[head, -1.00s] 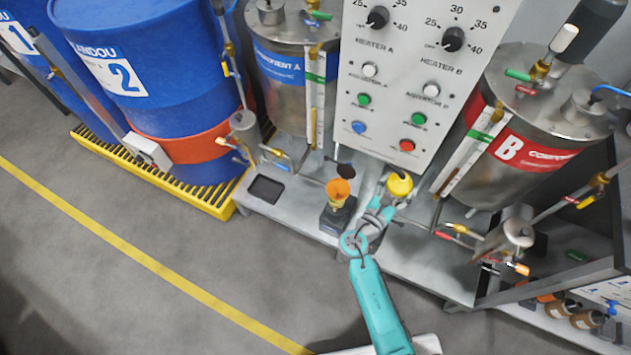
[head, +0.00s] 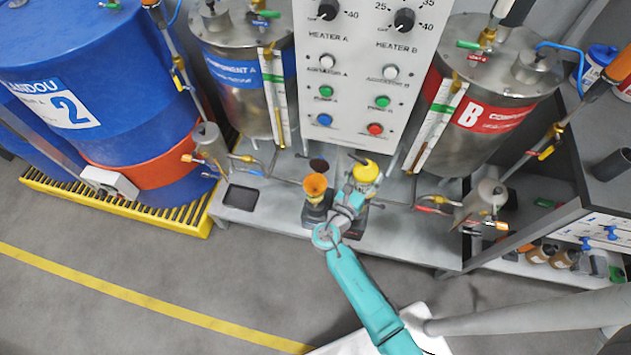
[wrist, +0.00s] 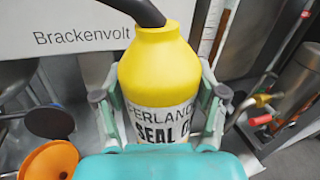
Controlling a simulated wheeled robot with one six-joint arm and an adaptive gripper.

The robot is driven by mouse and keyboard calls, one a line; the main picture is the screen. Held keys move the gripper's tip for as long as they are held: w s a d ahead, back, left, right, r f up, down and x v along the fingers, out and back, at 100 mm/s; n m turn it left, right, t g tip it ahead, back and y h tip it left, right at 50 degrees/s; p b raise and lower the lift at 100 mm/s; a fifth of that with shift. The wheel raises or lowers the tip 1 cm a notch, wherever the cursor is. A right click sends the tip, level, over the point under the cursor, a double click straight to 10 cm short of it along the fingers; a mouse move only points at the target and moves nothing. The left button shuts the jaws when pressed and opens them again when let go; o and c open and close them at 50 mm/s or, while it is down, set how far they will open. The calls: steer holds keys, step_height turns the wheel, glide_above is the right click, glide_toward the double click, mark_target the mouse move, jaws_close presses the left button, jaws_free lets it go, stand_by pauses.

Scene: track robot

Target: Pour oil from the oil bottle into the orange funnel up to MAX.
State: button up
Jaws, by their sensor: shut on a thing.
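The yellow oil bottle (head: 366,172) has a dark spout and a white label, part of which reads "SEAL". It looks upright, beside the orange funnel. My gripper (wrist: 162,112) is shut on the bottle, one finger on each side of its body. The bottle fills the middle of the wrist view (wrist: 160,70); its lower part is hidden behind the gripper. The orange funnel (head: 315,185) sits on a dark pot just left of the bottle. Its rim also shows at the lower left of the wrist view (wrist: 48,162). No oil stream shows, and the MAX mark cannot be made out.
A dark round lid (head: 319,165) stands behind the funnel. The white control panel (head: 363,90) rises close behind. Tank A (head: 240,100) and red-labelled tank B (head: 485,115) flank it. A dark tray (head: 240,197) lies at left on the grey bench (head: 275,212).

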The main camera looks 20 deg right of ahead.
mark_target(356, 179)
steer(key=n, duration=0.2)
steer(key=shift+w+a+r+n+t, duration=0.2)
steer(key=shift+a+n+t, duration=0.05)
steer(key=shift+n+t, duration=0.05)
steer(key=shift+w+a+f+n+t+h, duration=0.15)
steer(key=shift+w+a+n+t, duration=0.2)
steer(key=shift+n, duration=0.6)
steer(key=shift+w+a+n+t+h, duration=0.2)
steer(key=shift+a+n+t, duration=0.1)
steer(key=shift+n, duration=0.65)
steer(key=shift+f+n, duration=0.25)
steer(key=shift+n, duration=0.65)
steer(key=shift+f, duration=0.1)
steer(key=shift+f+n+t+p, duration=0.3)
steer(key=shift+f+n+t, duration=0.45)
steer(key=shift+f+n, duration=0.95)
steer(key=shift+n, duration=0.6)
steer(key=shift+r, duration=0.1)
